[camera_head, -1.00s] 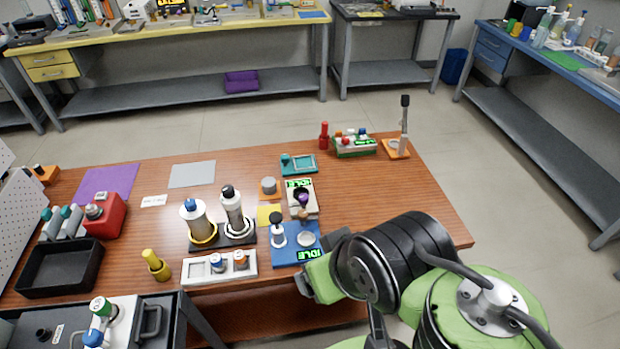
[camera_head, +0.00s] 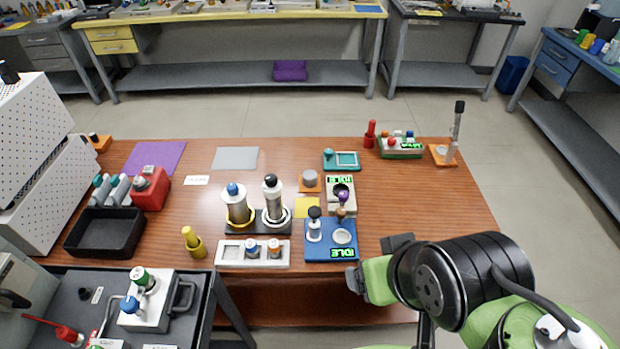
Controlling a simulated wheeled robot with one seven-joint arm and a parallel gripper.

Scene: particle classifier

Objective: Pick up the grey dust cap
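The grey dust cap appears to be the short grey cylinder (camera_head: 310,177) on a small orange base (camera_head: 310,187), near the middle of the wooden table. It stands upright, and nothing touches it from above. My arm is folded at the lower right, beyond the table's front edge. Its end, my gripper (camera_head: 358,277), shows only in part beside the blue device and well apart from the grey cylinder. The fingers are not clear, so I cannot see whether they are open or shut.
A grey device with a purple knob (camera_head: 341,196) stands just right of the cylinder. Two tall canisters on a black base (camera_head: 262,228) stand to its left. A yellow pad (camera_head: 307,207) and a blue device (camera_head: 318,254) lie in front.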

